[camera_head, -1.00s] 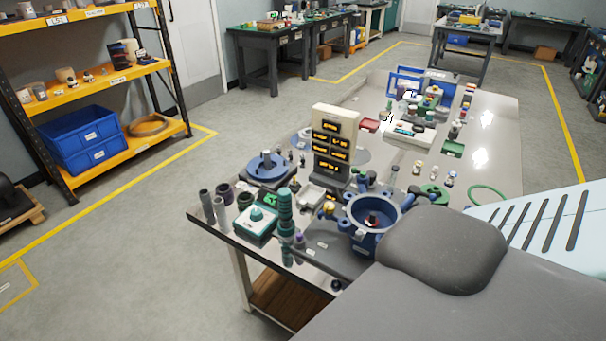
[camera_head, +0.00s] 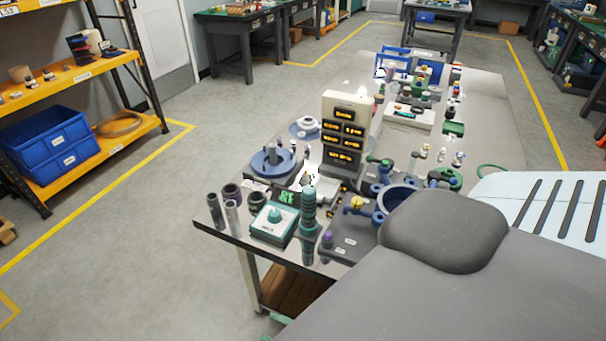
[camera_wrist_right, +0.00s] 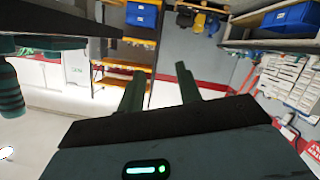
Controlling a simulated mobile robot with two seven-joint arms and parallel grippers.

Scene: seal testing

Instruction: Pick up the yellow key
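A small yellow piece (camera_head: 356,202), which looks like the yellow key, is on the near part of the workbench (camera_head: 215,232). It stands beside the blue round housing (camera_head: 389,203), at its left; its exact shape is too small to tell. My right arm's large grey links cover the lower right of the head view and hide part of the housing. My right gripper (camera_wrist_right: 161,70) shows in the right wrist view with two dark green fingers apart and nothing between them. It is not clearly visible in the head view. My left gripper is in neither view.
A display tower (camera_head: 345,130) stands behind the yellow piece. A teal stacked column (camera_head: 308,208), a teal-and-white box (camera_head: 274,223) and grey tubes (camera_head: 232,217) crowd the near left corner. A shelf with blue bins (camera_head: 45,150) stands left. The floor between is free.

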